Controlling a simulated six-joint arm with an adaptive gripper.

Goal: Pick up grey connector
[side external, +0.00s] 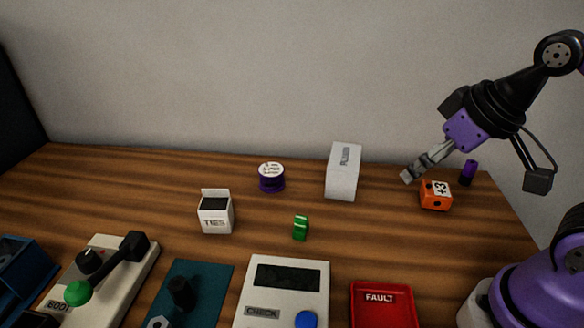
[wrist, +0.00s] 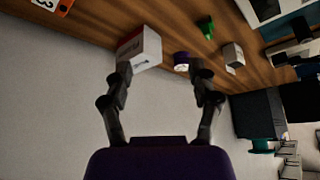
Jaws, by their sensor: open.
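I cannot make out a grey connector for certain in either view. A small green connector-like block (side external: 300,228) stands on the wooden table near the middle; it also shows in the wrist view (wrist: 205,27). My gripper (side external: 410,174) is raised above the right back of the table, left of the orange block (side external: 436,195). In the wrist view my gripper (wrist: 160,72) has its two fingers spread apart with nothing between them, facing the wall and the table's back edge.
A pale lettered box (side external: 342,172) and a purple spool (side external: 271,177) stand at the back. A white TIES box (side external: 215,212) is left of middle.

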